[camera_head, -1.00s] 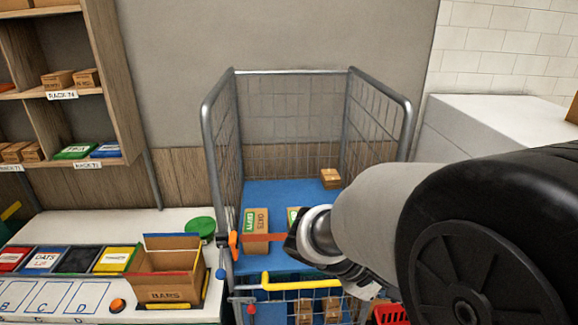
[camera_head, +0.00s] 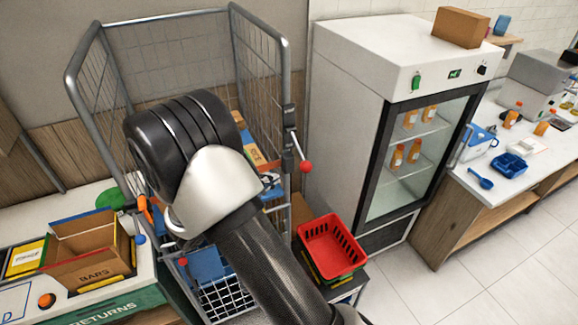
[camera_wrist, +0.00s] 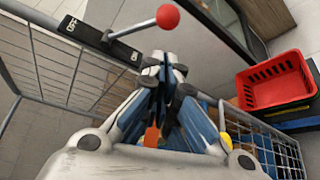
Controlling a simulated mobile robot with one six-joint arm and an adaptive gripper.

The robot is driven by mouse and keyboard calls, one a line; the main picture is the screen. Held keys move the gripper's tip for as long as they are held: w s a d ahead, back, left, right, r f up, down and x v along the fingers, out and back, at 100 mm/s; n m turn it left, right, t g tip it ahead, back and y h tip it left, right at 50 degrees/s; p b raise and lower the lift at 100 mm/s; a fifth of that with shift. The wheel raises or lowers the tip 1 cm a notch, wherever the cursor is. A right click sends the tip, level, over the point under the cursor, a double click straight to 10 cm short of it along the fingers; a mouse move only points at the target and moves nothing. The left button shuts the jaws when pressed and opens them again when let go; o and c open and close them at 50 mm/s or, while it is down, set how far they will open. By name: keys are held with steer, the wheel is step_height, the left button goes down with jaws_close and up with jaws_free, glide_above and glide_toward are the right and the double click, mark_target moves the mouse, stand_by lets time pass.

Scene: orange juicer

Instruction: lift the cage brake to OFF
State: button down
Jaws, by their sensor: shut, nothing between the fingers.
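The cage brake is a dark plate (camera_wrist: 97,40) on the roll cage's post, marked OFF and ON, with a thin lever ending in a red ball (camera_wrist: 168,17). In the head view the brake's red ball (camera_head: 306,166) hangs low on the right side of the cage, the lever slanting down to it. My gripper (camera_wrist: 165,72) is shut and empty. Its fingertips are close below the ball in the wrist view, near the ON end of the plate; I see no clear contact. In the head view my arm hides most of the gripper.
The roll cage (camera_head: 85,62) has metal rails around the brake. A glass-door fridge (camera_head: 365,50) stands right of it. A red basket (camera_head: 330,247) sits in front of the fridge. An open box (camera_head: 88,262) is on the left counter.

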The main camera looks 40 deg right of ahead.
mark_target(299, 150)
steer(key=p+x, duration=0.2)
steer(key=x, duration=0.8)
steer(key=shift+r, duration=0.1)
stand_by(0.3)
